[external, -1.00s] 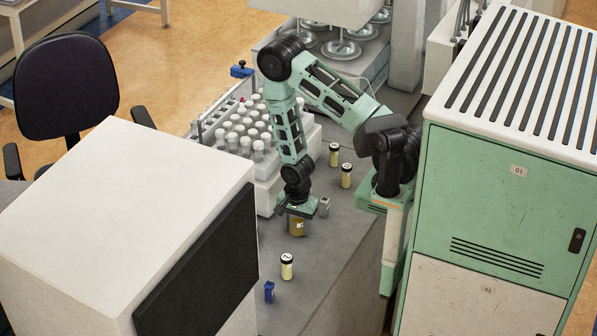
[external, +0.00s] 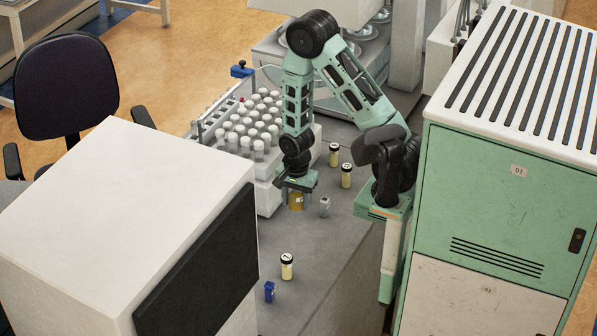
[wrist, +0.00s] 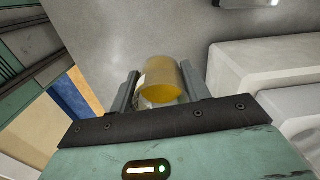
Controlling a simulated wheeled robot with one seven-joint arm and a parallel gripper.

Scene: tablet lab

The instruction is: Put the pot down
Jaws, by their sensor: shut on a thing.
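The pot (external: 296,201) is a small amber-yellow jar with a pale label. My gripper (external: 297,190) is shut on it and points down over the grey bench, beside the white rack. In the wrist view the pot (wrist: 165,80) sits between the two fingers of my gripper (wrist: 160,88). Its label shows partly at its left side. I cannot tell for sure whether its base touches the bench.
A small grey metal piece (external: 324,207) stands just right of the pot. A white rack (external: 268,197) of white-capped tubes is left. Bench (external: 315,250) in front is clear.

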